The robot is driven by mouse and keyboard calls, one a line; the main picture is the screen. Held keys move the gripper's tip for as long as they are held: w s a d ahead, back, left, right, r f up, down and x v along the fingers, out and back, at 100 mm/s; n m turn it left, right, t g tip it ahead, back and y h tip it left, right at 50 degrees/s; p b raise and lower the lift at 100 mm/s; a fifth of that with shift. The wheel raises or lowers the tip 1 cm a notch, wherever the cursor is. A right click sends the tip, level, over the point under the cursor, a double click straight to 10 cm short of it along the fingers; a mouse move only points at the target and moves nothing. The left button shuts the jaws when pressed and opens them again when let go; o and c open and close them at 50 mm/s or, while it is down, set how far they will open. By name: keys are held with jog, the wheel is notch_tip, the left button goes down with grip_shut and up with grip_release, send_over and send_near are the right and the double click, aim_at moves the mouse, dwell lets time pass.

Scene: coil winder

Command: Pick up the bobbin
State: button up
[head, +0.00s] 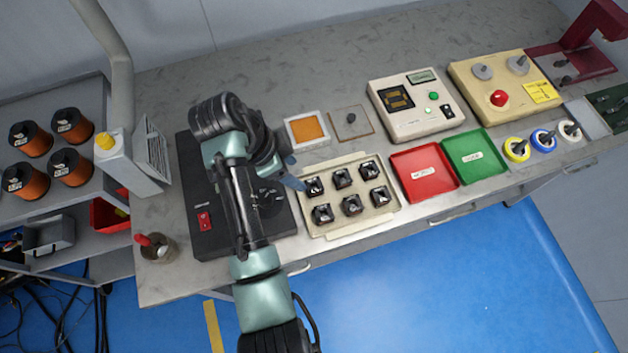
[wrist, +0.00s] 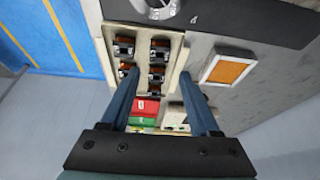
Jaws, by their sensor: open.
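Several small bobbins with black square flanges and copper-brown windings, one of them (head: 343,177), sit in two rows in a cream tray (head: 396,207). They also show in the wrist view, one of them (wrist: 160,45) near the top middle, with the tray's rim (wrist: 181,40) around them. Which bobbin is meant cannot be told. My gripper (head: 290,174) is at the left end of the tray, by the winder, partly hidden behind my arm. In the wrist view my gripper (wrist: 158,80) has its two blue fingers wide apart, with no bobbin held; the lower bobbins appear between them, farther away.
The dark winder base (head: 208,238) lies under my arm. An orange pad (head: 307,129) is behind the tray. A red tray (head: 424,173) and a green tray (head: 474,157) stand to the right, with a tester (head: 415,108) behind. A pot (head: 158,249) stands front left.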

aim_at(315, 187)
jog(key=p+x, duration=0.1)
jog(key=x, duration=0.9)
jog(key=shift+f, duration=0.2)
grip_shut()
